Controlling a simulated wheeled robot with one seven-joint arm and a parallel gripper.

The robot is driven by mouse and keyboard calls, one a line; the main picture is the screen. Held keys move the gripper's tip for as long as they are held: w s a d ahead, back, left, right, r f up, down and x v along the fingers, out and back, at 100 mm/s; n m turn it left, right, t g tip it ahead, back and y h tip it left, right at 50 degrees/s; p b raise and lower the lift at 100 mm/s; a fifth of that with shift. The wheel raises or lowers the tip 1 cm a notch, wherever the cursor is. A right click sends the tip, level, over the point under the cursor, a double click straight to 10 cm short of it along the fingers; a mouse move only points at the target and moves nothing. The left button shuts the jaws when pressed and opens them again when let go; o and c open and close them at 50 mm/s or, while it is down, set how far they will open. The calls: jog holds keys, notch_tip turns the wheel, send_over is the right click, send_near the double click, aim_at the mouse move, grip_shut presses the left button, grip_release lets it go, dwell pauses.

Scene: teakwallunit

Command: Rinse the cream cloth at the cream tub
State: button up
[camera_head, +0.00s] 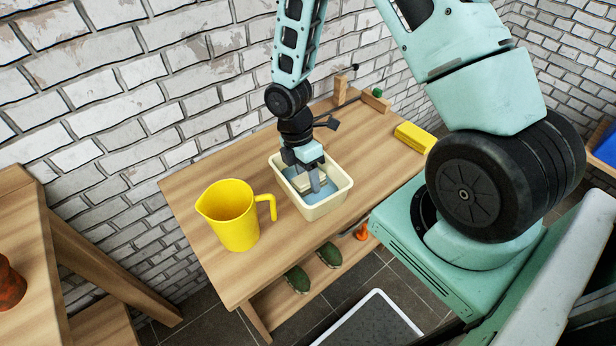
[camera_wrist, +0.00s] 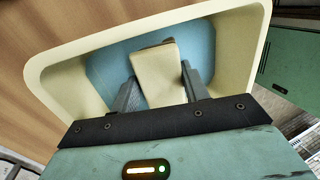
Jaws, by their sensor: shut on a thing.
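The cream tub (camera_head: 329,205) stands on the wooden table, with blue water (camera_head: 329,185) inside. It also fills much of the wrist view, where its rim (camera_wrist: 150,22) and the blue water (camera_wrist: 105,70) show. My gripper (camera_head: 309,183) points down into the tub. Its fingers are shut on the cream cloth (camera_wrist: 157,75), a folded pad seen between them in the wrist view. The cloth shows only in small part in the head view (camera_head: 299,181). The cloth is inside the tub's walls, at or near the water; I cannot tell how deep it is.
A yellow jug (camera_head: 232,218) stands left of the tub on the table (camera_head: 195,178). A yellow block (camera_head: 415,137) lies at the right end. A wooden piece with pegs (camera_head: 342,90) is by the wall. Green shoes (camera_head: 297,279) and an orange object (camera_head: 361,232) are on the lower shelf.

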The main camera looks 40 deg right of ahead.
jog(key=shift+a, duration=0.1)
jog(key=shift+a, duration=0.65)
jog(key=shift+d, duration=0.15)
jog(key=shift+d+p, duration=0.5)
jog(key=shift+d, duration=0.85)
jog(key=shift+a, duration=1.5)
jog(key=shift+d, duration=0.15)
